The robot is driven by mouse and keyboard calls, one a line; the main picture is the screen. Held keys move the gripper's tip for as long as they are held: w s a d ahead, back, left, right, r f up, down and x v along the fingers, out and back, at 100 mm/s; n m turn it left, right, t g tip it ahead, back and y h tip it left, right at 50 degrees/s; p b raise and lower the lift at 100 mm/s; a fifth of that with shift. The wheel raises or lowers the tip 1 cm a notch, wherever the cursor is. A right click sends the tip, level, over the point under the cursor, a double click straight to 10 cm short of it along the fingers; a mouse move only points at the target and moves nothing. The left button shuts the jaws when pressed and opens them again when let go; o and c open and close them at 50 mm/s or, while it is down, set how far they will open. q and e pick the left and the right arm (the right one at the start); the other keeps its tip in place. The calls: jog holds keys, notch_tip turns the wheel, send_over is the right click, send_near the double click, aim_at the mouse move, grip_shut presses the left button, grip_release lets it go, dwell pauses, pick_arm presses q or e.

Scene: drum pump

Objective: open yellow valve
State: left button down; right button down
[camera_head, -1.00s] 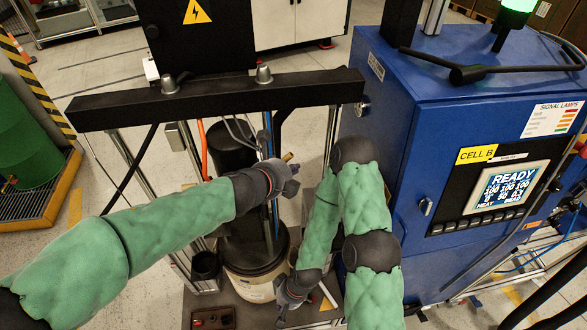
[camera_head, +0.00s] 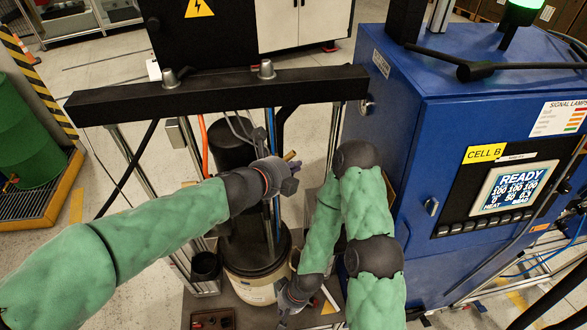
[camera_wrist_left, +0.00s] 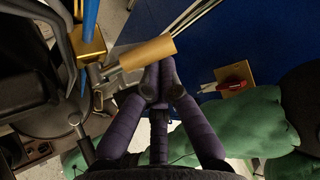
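The yellow valve shows in the left wrist view as a brass-yellow cylindrical handle (camera_wrist_left: 147,54) on a grey metal lever, beside a yellow block (camera_wrist_left: 91,46) on a blue pipe. In the head view only a small yellow end (camera_head: 290,155) shows, just above my left gripper (camera_head: 291,170). In the left wrist view my left gripper (camera_wrist_left: 160,76) has its purple fingers drawn together just below the handle's right end. No grip on the handle is visible, and contact is unclear. My right gripper (camera_head: 291,297) is low beside the pail; its fingers are too small to judge.
A pail (camera_head: 250,287) stands under the pump. A black crossbeam (camera_head: 220,92) spans above my left gripper. A blue cabinet (camera_head: 405,150) with a READY screen (camera_head: 514,187) stands to the right. A green drum (camera_head: 22,140) is at the far left.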

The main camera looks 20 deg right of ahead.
aim_at(287, 158)
pick_arm(q)
jog(key=a+n+h+b, duration=0.1)
jog(key=h+b, duration=0.1)
jog(key=b, duration=0.3)
jog(key=a+r+n+h+b, duration=0.1)
jog(key=h+b, duration=0.1)
jog(key=b, duration=0.2)
jog(key=a+n+t+h+b, duration=0.1)
jog(key=b, duration=0.4)
jog(key=shift+w+r+n+h+b, duration=0.3)
jog(key=shift+w+r+n+h, duration=0.05)
jog(key=shift+w+n+h, duration=0.05)
jog(key=shift+a+r+n+b, duration=0.2)
jog(key=shift+n+b, duration=0.1)
jog(key=shift+b, duration=0.3)
dwell(0.4)
dwell(0.5)
